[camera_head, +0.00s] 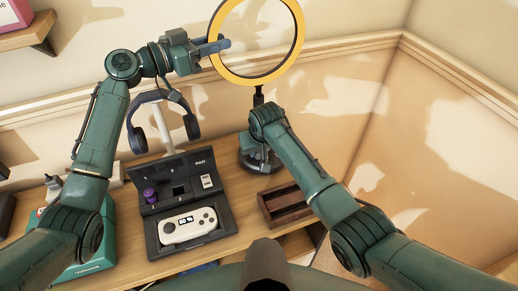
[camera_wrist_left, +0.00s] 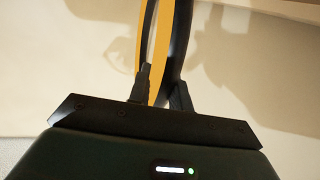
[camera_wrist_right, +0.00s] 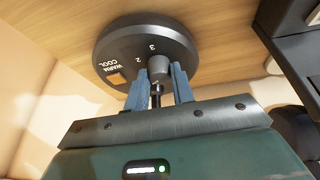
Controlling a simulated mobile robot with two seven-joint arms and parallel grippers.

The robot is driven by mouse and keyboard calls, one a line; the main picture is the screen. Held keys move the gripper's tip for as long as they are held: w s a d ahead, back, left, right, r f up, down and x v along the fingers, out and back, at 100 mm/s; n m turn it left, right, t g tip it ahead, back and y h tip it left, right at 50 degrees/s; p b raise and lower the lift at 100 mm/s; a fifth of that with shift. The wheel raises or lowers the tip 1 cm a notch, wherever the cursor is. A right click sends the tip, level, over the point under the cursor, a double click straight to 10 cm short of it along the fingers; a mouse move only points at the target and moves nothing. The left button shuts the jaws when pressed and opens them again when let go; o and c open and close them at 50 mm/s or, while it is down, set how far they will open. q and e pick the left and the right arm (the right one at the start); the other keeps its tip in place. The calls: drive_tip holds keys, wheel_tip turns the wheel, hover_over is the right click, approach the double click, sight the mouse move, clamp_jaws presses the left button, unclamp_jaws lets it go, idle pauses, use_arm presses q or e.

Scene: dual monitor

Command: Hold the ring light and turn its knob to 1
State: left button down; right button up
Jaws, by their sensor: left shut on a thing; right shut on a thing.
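The ring light (camera_head: 262,79) has a yellow ring on a dark stem with a round dark base (camera_head: 246,160). My left gripper (camera_head: 214,47) is shut on the left side of its ring; in the left wrist view the yellow rim (camera_wrist_left: 154,75) runs between the fingers (camera_wrist_left: 161,90). My right gripper (camera_head: 262,155) is low at the base. In the right wrist view the base (camera_wrist_right: 124,45) shows "2", "3", "WARM", "COOL" and an orange square. The right fingers (camera_wrist_right: 160,88) are shut around the grey knob (camera_wrist_right: 160,66). Its pointer and setting cannot be read.
Left of the base, a dark open case (camera_head: 224,210) holds a white game controller (camera_head: 188,226). Headphones (camera_head: 138,140) hang on a stand behind it. A wooden tray (camera_head: 285,205) sits right of the case, close to my right arm. Walls close off the back and right.

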drive_tip(key=shift+f, duration=0.1)
drive_tip(key=o, duration=1)
drive_tip(key=shift+r, duration=0.2)
drive_tip(key=v, duration=1.1)
drive_tip(key=shift+s+r, duration=0.2)
drive_tip(key=shift+r, duration=0.15)
use_arm(q)
drive_tip(key=c, duration=1.2)
unclamp_jaws()
